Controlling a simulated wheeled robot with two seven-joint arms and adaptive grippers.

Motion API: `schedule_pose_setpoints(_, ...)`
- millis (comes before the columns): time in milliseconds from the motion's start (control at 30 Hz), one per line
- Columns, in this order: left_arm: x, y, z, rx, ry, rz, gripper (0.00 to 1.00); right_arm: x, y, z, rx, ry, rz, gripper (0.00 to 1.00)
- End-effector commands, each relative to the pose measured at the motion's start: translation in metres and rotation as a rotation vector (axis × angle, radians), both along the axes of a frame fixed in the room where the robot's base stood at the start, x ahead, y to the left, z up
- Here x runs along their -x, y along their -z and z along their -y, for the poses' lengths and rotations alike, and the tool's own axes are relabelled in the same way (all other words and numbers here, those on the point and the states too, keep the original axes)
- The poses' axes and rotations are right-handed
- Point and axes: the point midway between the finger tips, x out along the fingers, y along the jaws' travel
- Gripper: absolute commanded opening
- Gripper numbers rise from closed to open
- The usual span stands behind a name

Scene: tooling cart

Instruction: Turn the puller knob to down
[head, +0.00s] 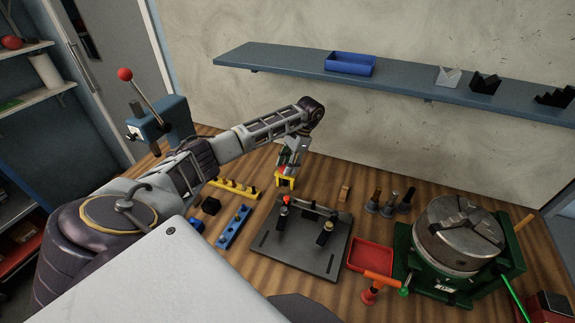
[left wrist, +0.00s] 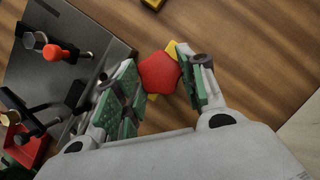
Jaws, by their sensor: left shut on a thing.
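A red knob (left wrist: 159,73) with several flat sides sits between the green-padded fingers of my left gripper (left wrist: 160,76) in the left wrist view. Yellow parts show behind it on both sides. In the head view my left gripper (head: 290,160) points down at the table, with a yellow piece (head: 285,182) below its fingers and a little red showing beside them. The gripper is shut on the red knob. The fingers hide part of the knob, and I cannot tell any mark of its setting. My right gripper is not in view.
A dark fixture plate (head: 272,251) with clamps and a red ball (head: 286,200) stands just in front. A yellow strip (head: 233,187) and a blue strip (head: 234,227) lie to the left. A red tray (head: 368,257) and a chuck (head: 459,233) stand to the right. A shelf (head: 405,85) runs behind.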

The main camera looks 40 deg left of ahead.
Motion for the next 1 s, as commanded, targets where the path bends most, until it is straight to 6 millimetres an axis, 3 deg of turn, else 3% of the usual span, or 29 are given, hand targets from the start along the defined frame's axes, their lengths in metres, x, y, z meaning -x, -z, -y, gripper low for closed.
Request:
schedule_pose_setpoints(100, 0.0, 0.0, 0.0, 0.0, 0.0, -0.001, 0.17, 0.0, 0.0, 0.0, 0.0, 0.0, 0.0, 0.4)
schedule_pose_setpoints(133, 0.0, 0.0, 0.0, 0.0, 0.0, -0.001, 0.42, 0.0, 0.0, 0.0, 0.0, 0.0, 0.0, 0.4)
schedule_pose_setpoints(300, 0.0, 0.0, 0.0, 0.0, 0.0, -0.001, 0.62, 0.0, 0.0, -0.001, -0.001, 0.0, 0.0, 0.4)
schedule_pose_setpoints(1000, -0.005, -0.011, 0.001, 0.0, 0.0, 0.001, 0.62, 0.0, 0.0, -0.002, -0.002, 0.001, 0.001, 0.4)
